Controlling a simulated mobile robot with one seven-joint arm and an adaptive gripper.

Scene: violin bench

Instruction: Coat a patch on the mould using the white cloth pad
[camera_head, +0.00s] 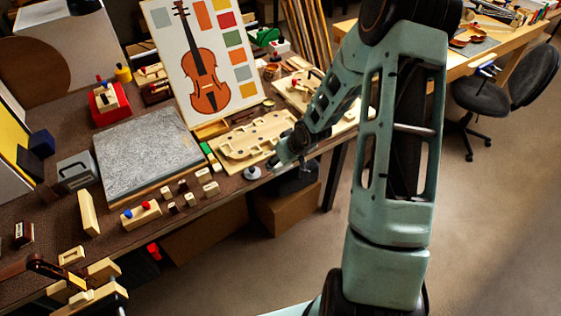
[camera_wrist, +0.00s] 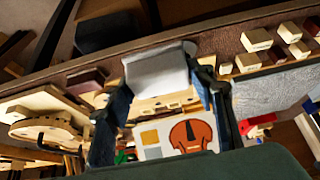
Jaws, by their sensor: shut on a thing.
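The mould (camera_head: 255,140) is a pale wooden board with a scalloped outline and holes, lying flat near the bench's front edge. My gripper (camera_head: 275,163) is at its near right corner. In the wrist view, my gripper (camera_wrist: 160,100) is shut on the white cloth pad (camera_wrist: 157,70), a pale folded block between the two dark fingers. Part of the mould (camera_wrist: 165,104) shows behind the pad. I cannot tell whether the pad touches the mould. In the head view, the arm's end hides the grip.
A grey stone slab (camera_head: 150,155) lies left of the mould. Several small wooden blocks (camera_head: 190,194) stand along the front edge. A violin picture board (camera_head: 240,75) stands behind. A pale plate with a dark slot (camera_wrist: 45,128) shows in the wrist view. A cardboard box (camera_head: 290,209) sits below.

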